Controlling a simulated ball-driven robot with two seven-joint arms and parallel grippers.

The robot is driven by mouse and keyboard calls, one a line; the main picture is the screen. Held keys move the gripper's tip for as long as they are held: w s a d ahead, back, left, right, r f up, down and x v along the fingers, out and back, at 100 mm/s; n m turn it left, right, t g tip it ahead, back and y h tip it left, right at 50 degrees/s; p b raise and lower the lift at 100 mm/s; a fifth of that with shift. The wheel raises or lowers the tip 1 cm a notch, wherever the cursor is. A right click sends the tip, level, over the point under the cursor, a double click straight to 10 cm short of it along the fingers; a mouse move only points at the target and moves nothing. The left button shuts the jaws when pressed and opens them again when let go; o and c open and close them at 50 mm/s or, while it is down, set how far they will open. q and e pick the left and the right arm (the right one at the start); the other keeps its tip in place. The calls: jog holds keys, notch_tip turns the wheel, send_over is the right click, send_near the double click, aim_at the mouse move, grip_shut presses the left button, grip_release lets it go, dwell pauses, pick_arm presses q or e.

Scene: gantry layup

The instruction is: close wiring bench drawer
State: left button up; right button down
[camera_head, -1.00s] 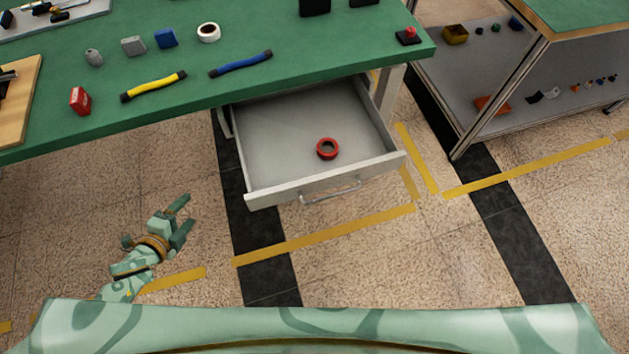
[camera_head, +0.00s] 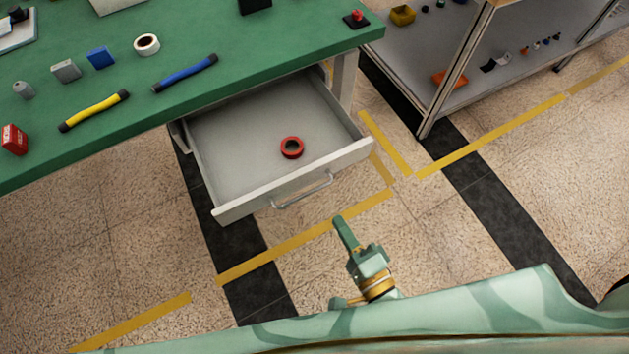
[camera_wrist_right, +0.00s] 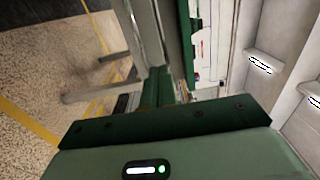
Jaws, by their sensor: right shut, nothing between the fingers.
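The grey wiring bench drawer (camera_head: 232,210) is pulled out from under the green-topped bench (camera_head: 140,95) in the head view. Its bar handle (camera_head: 305,191) is on the front face. A red tape roll (camera_head: 291,147) lies inside the drawer. My right gripper (camera_head: 341,225) is shut and empty, in front of the drawer, just below and right of the handle in the picture, apart from it. My left gripper is not in view.
The bench top holds a yellow tool (camera_head: 94,111), a blue tool (camera_head: 185,73), a white tape roll (camera_head: 146,45) and small blocks. A shelf unit with a metal post (camera_head: 455,75) stands right. The floor (camera_head: 120,230) before the drawer is clear.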

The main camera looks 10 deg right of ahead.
aim_at(308, 172)
jog(key=b+x, duration=0.2)
jog(key=x, duration=0.9)
jog(key=shift+f, duration=0.15)
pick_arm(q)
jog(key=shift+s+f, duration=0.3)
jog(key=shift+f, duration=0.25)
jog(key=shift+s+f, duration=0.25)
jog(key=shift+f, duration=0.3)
pick_arm(e)
jog(key=shift+w, duration=0.1)
